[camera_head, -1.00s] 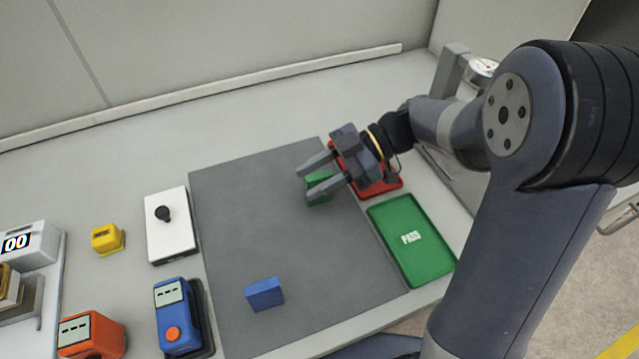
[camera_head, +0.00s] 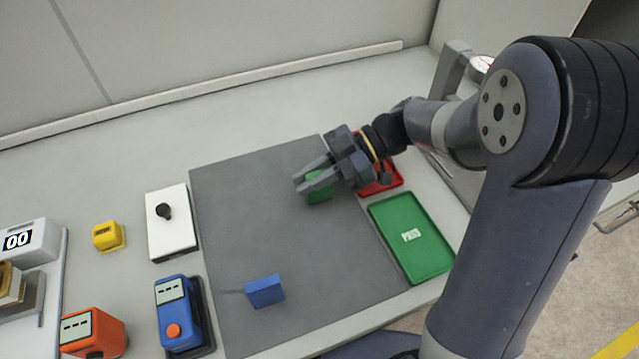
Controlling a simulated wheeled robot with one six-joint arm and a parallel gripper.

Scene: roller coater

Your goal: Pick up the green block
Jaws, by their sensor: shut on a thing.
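The green block (camera_head: 321,187) is at the upper right part of the grey mat (camera_head: 250,235). My gripper (camera_head: 311,180) reaches in from the right with its two fingers on either side of the block and is shut on it. The fingers hide part of the block. I cannot tell whether the block is touching the mat or slightly above it.
A blue block (camera_head: 265,291) stands on the mat's lower part. A green PASS tray (camera_head: 435,262) lies right of the mat, and a red tray (camera_head: 384,184) is partly behind my gripper. A white switch box (camera_head: 168,233), blue device (camera_head: 176,318) and yellow device (camera_head: 107,237) stand at left.

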